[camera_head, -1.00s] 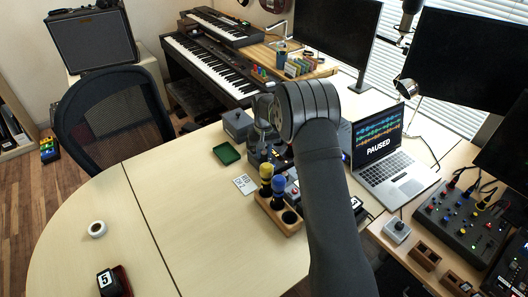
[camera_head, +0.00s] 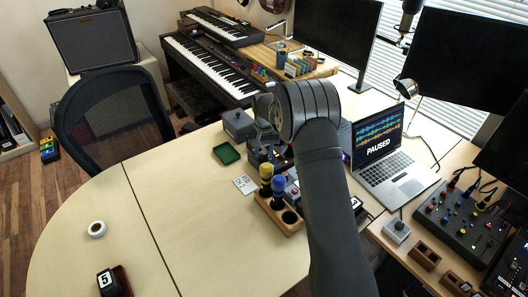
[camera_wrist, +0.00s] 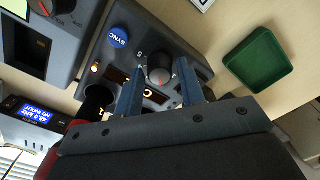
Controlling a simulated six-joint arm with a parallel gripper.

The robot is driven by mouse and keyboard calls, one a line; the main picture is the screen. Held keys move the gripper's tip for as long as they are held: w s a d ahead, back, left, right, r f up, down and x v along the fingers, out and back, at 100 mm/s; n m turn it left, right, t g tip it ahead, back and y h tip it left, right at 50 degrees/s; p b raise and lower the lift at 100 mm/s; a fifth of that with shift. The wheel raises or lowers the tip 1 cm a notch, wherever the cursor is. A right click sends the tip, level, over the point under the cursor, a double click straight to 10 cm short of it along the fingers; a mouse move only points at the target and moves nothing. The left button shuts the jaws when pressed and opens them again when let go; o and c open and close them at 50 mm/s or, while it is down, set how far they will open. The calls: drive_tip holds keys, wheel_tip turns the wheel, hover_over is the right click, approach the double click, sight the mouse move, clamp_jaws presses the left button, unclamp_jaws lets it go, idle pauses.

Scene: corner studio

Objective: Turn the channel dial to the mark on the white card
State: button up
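In the wrist view a round dark dial with a pale face and a red pointer line (camera_wrist: 160,70) sits on a dark grey device panel (camera_wrist: 185,62). The two blue fingers of my gripper (camera_wrist: 160,67) are apart, one on each side of the dial in the picture. Whether they touch it I cannot tell. In the head view the white card (camera_head: 245,184) lies flat on the table, its print too small to read. Part of a white card (camera_wrist: 202,3) shows at the top edge of the wrist view. My arm hides the dial in the head view.
A blue SYNC button (camera_wrist: 117,37) is left of the dial. A green tray (camera_wrist: 257,60) lies beside the device. In the head view a wooden holder (camera_head: 285,218) with blue and yellow-topped items stands in front; a laptop (camera_head: 390,165) is right. The left table is mostly clear.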

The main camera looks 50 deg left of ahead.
sight(264, 153)
drive_tip(key=shift+o, duration=0.7)
wheel_tip(264, 153, up, 17)
drive_tip(key=shift+r, duration=0.2)
drive_tip(key=shift+f, duration=0.1)
wheel_tip(264, 153, down, 17)
drive_tip(key=shift+f, duration=0.2)
idle(0.4)
drive_tip(key=shift+r, duration=0.15)
